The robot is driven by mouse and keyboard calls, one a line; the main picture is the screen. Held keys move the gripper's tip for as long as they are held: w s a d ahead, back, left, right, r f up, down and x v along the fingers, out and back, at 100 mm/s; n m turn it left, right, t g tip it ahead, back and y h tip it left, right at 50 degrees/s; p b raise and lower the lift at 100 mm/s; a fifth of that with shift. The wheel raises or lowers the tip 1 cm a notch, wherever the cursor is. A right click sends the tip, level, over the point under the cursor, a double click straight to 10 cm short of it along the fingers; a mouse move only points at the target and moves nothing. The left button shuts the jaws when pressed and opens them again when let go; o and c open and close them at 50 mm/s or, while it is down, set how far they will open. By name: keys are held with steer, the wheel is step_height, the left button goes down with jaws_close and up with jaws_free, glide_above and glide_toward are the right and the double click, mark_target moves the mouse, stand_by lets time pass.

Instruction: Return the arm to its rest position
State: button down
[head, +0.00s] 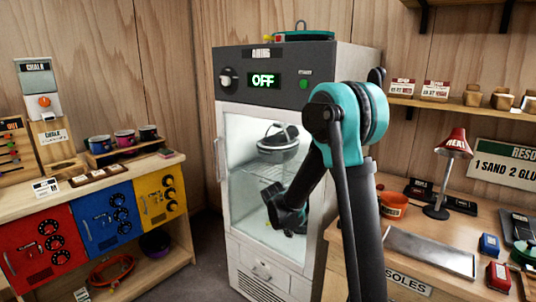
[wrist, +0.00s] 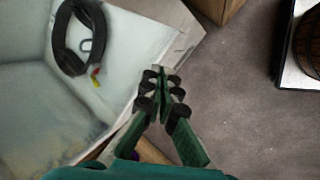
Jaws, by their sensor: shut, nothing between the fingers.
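My gripper (wrist: 162,92) is shut and empty in the wrist view, its green fingers with dark round pads meeting at the middle. It hangs above the grey floor, beside the edge of a white surface. In the head view my teal and black arm rises from the lower right and bends over. Its dark wrist end (head: 287,207) hangs in front of the white cabinet's (head: 262,272) glass front. The fingers cannot be made out clearly there.
A dark rounded item (head: 279,147) sits on a wire rack inside the cabinet, whose display (head: 263,80) reads OFF. A workbench (head: 460,235) with a red lamp (head: 455,143) stands at the right. A shelf unit with coloured panels (head: 100,215) stands at the left.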

steer(key=s+d+r+m+y, duration=0.1)
steer(key=s+d+m, duration=0.2)
steer(key=s, duration=0.6)
steer(key=s+d+r+m+y, duration=0.1)
steer(key=s+d+m, duration=0.3)
steer(key=s, duration=0.5)
steer(key=s+d+r+m+y, duration=0.1)
steer(key=s+d+m, duration=0.2)
steer(key=s+m, duration=0.4)
steer(key=s, duration=0.2)
steer(key=shift+s+d, duration=0.35)
